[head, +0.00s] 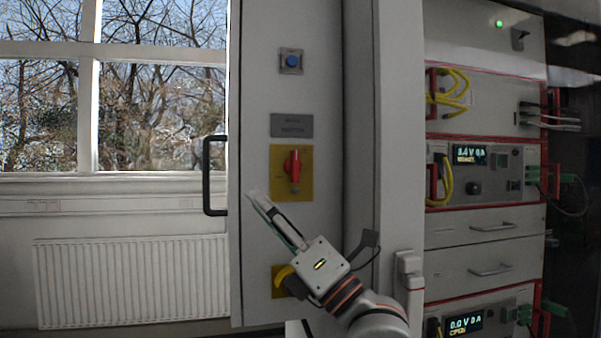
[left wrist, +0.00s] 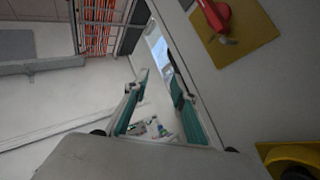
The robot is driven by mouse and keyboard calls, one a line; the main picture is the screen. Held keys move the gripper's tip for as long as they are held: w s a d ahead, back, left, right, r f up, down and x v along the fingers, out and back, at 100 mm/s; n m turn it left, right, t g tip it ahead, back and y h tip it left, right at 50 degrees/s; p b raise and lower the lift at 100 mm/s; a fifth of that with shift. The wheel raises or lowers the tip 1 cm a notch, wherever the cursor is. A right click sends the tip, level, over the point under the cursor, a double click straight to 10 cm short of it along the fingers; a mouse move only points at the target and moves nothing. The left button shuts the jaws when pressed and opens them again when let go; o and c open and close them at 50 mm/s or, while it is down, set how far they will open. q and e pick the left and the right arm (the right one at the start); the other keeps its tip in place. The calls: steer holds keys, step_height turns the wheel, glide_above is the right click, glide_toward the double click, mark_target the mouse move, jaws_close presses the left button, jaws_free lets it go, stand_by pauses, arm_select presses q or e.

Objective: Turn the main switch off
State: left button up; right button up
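The main switch is a red rotary handle (head: 292,165) on a yellow plate (head: 304,188), on the light grey cabinet front below a grey label plate (head: 292,125). The handle stands upright in the head view. It also shows at the top right of the left wrist view (left wrist: 217,16). My left gripper (head: 257,198) is below and left of the switch, its fingers pointing up and left, apart from the handle. In the left wrist view its two fingers (left wrist: 157,80) are spread with nothing between them. My right gripper is not in view.
A black cabinet handle (head: 206,178) sticks out left of my fingers. A blue button (head: 291,61) is above the label. A second yellow fitting (head: 279,281) is low on the cabinet, partly hidden by my gripper. Racks with cables (head: 450,90) stand at right.

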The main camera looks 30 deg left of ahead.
arm_select(q)
steer(key=a+r+n+t+h+b, duration=0.1)
steer(key=a+n+h, duration=0.1)
steer(key=h, duration=0.1)
steer(key=m+t+h+b, duration=0.2)
steer(key=t+h+b, duration=0.1)
steer(key=t+h, duration=0.65)
glide_toward(296, 158)
steer(key=w+a+f, duration=0.1)
steer(key=shift+t+y, duration=0.35)
steer(key=shift+y, duration=0.1)
steer(key=x, duration=0.6)
steer(key=shift+w+a+f+b, duration=0.15)
steer(key=shift+b, duration=0.2)
steer(key=shift+x, duration=0.8)
jaws_close()
